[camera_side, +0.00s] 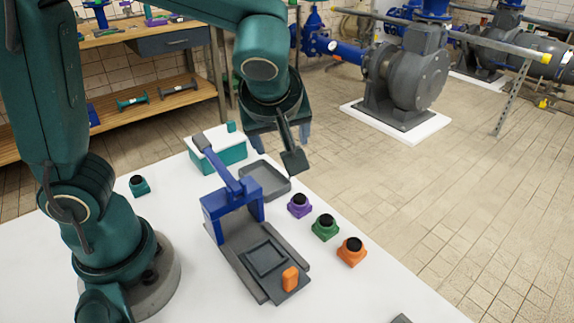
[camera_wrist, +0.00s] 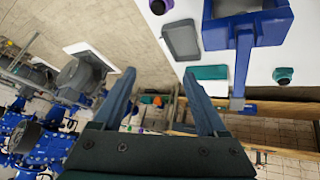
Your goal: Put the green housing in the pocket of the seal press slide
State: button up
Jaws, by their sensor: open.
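The green housing (camera_side: 325,229) has a black top and stands upright on the white table, between the purple and orange housings. It is not visible in the wrist view. The seal press (camera_side: 232,203) is a blue frame with a raised lever. Its grey slide (camera_side: 244,265) extends forward with a square pocket (camera_side: 265,257) that looks empty, and an orange handle (camera_side: 290,279) at its front end. The press also shows in the wrist view (camera_wrist: 270,28). My gripper (camera_side: 278,142) is open and empty, above the far side of the table. Its spread fingers show in the wrist view (camera_wrist: 160,85).
A purple housing (camera_side: 299,207), an orange housing (camera_side: 350,253) and a teal housing (camera_side: 139,187) stand on the table. A grey tray (camera_side: 264,181) and a teal box (camera_side: 230,155) sit behind the press. The press lever (camera_side: 222,168) sticks up near my gripper.

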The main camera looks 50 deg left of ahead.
jog(key=m+t+y, duration=0.1)
send_over(327, 219)
jog(key=a, duration=0.2)
jog(key=f, duration=0.5)
jog(key=shift+s+d+f, duration=0.1)
jog(key=shift+s+f, duration=0.15)
jog(key=shift+s, duration=0.05)
jog(key=d+f+m, duration=0.1)
jog(key=s+d+f+m, duration=0.1)
jog(key=f, duration=0.1)
jog(key=d+f, duration=0.2)
jog(key=shift+s+f+m, duration=0.15)
jog(key=shift+s+m, duration=0.2)
jog(key=shift+m, duration=0.05)
jog(key=shift+x, duration=2.4)
grip_shut()
